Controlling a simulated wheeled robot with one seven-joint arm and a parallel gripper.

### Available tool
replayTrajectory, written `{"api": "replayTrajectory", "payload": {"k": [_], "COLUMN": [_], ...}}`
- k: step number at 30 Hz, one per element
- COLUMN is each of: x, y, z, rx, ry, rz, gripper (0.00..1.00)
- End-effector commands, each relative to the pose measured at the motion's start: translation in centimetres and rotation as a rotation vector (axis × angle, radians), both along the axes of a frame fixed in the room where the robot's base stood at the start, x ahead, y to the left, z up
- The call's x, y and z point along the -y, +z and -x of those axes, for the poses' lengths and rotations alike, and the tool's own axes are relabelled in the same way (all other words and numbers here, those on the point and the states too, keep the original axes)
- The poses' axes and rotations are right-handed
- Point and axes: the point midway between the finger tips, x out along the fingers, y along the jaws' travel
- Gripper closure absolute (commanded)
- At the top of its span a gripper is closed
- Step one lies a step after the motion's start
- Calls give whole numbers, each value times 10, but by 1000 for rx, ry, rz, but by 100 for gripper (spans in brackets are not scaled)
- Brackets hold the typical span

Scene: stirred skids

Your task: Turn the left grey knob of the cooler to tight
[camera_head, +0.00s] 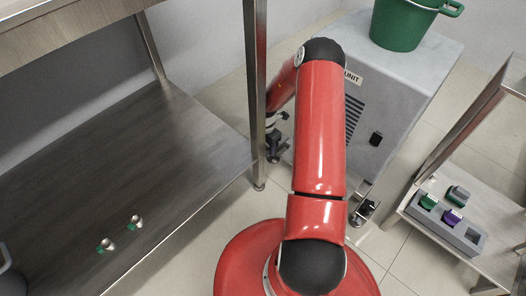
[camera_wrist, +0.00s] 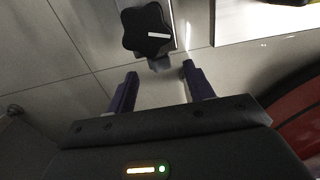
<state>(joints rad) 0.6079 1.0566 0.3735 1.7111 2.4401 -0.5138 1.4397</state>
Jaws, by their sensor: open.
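The cooler (camera_head: 400,90) is a grey box on the floor with a UNIT label, a dark vent and a black switch. A dark star-shaped knob (camera_wrist: 147,30) with a white pointer line is in the wrist view, on a pale bracket. My gripper (camera_wrist: 160,69) is open and empty, its two purple fingers apart and just short of the knob, below it in the picture. In the head view my red arm hides part of the cooler's left side, and the gripper is not clear there. Another dark knob or foot (camera_head: 367,207) shows at the cooler's lower front.
A green bucket (camera_head: 400,22) stands on the cooler. A metal shelf unit (camera_head: 170,140) is at left, with two small green-and-silver items (camera_head: 136,221) on it. A low table (camera_head: 490,205) at right holds a grey tray (camera_head: 462,240) with coloured pieces. Tiled floor lies between.

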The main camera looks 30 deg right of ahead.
Motion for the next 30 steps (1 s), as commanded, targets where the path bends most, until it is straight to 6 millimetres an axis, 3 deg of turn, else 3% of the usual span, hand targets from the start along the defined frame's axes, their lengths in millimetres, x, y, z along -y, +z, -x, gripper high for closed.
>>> {"api": "replayTrajectory", "payload": {"k": [1,6,17,27,30], "x": [0,0,0,0,0], "y": [-11,-30,-36,-36,-36], "z": [0,0,0,0,0], "rx": [-2,0,2,2,5], "ry": [0,0,0,0,-1], "rz": [0,0,2,2,0], "gripper": [48,48,48,89,92]}}
